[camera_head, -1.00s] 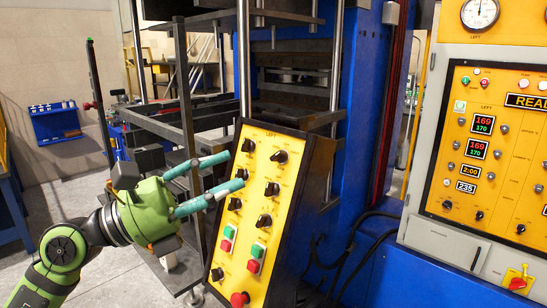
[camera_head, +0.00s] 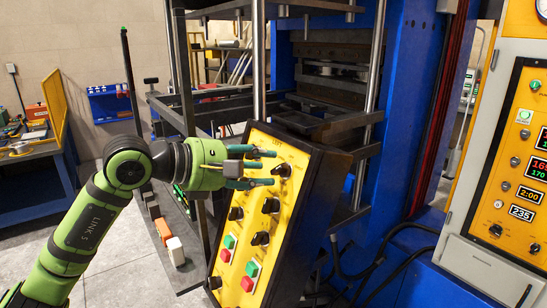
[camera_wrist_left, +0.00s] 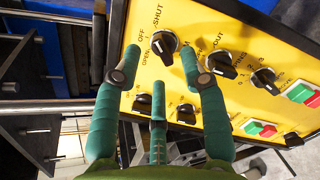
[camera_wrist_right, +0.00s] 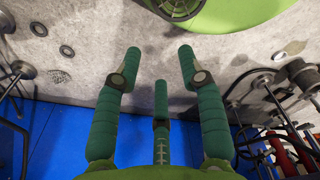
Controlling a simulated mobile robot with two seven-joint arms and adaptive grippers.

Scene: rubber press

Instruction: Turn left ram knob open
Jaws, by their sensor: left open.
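The black ram knob (camera_head: 282,170) is at the top of the right-hand column on the sloping yellow control panel (camera_head: 309,160). In the left wrist view this knob (camera_wrist_left: 163,42) has the words OPEN, OFF and SHUT around it. My left gripper (camera_head: 274,168) is open at the panel, with its fingers spread on either side of the knob. In the left wrist view the fingers of the left gripper (camera_wrist_left: 145,28) straddle the knob; whether they touch it I cannot tell. My right gripper (camera_wrist_right: 159,52) is open and empty, shown only in the right wrist view.
More black knobs (camera_head: 271,205) and green and red buttons (camera_head: 253,268) sit lower on the panel. The blue press (camera_head: 412,105) stands behind, with black cables (camera_head: 385,240) beside it. A steel post (camera_head: 259,60) rises behind the panel. A blue bench (camera_head: 35,150) is at left.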

